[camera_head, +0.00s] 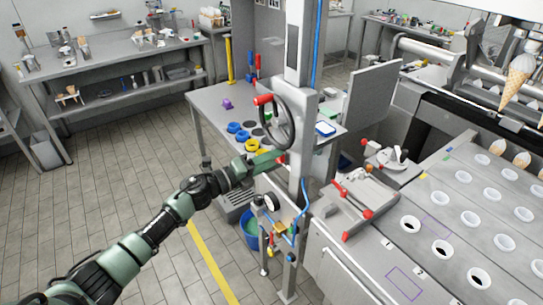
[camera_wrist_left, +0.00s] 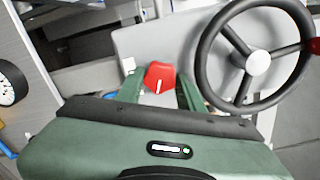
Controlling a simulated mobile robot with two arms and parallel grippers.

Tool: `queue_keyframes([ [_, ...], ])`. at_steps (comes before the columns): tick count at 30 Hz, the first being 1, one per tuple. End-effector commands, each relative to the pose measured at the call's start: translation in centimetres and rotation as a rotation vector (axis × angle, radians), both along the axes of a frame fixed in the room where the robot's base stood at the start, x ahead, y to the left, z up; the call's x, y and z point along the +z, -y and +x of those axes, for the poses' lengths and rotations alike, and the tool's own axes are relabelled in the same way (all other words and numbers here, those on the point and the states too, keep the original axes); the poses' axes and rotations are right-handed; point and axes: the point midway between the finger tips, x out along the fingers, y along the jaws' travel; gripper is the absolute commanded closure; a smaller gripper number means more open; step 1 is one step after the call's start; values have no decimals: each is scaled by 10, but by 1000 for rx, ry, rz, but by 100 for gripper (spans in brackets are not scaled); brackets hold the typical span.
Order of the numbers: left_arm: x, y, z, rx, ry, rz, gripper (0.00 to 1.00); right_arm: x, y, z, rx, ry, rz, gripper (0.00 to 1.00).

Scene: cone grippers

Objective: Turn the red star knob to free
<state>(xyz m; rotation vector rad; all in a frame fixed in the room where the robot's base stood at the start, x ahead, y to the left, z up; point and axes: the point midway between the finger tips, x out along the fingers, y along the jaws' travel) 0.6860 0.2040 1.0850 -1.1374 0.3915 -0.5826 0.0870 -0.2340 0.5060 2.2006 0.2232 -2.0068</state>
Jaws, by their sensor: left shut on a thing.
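The red star knob (camera_wrist_left: 159,77) sits on a light grey plate in the left wrist view, with a white line on its face. My left gripper (camera_wrist_left: 160,90) is around it, one green finger on each side, and is shut on it. In the head view my left gripper (camera_head: 281,160) reaches from the left to the column below the handwheel, and the knob there is mostly hidden by the fingers. My right gripper is in neither view.
A black handwheel (camera_head: 276,122) with a red handle is just above the gripper; it also shows in the left wrist view (camera_wrist_left: 238,85). A round gauge (camera_head: 270,201) and blue hoses are below.

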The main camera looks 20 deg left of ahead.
Motion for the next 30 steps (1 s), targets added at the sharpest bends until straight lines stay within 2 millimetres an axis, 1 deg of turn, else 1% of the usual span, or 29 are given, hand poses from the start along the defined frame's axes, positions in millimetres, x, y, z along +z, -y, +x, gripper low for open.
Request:
queue_keyframes([
  [1, 2, 0, 0, 1, -28, -33, 100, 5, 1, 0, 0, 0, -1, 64],
  [3, 2, -1, 0, 2, -64, -79, 100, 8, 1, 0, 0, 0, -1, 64],
  [13, 0, -1, 0, 2, -194, -246, 100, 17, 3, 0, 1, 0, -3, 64],
  [21, 0, 0, 0, 1, -240, -307, 100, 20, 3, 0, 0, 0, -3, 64],
  [30, -1, 0, 0, 1, -250, -320, 100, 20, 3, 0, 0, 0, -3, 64],
])
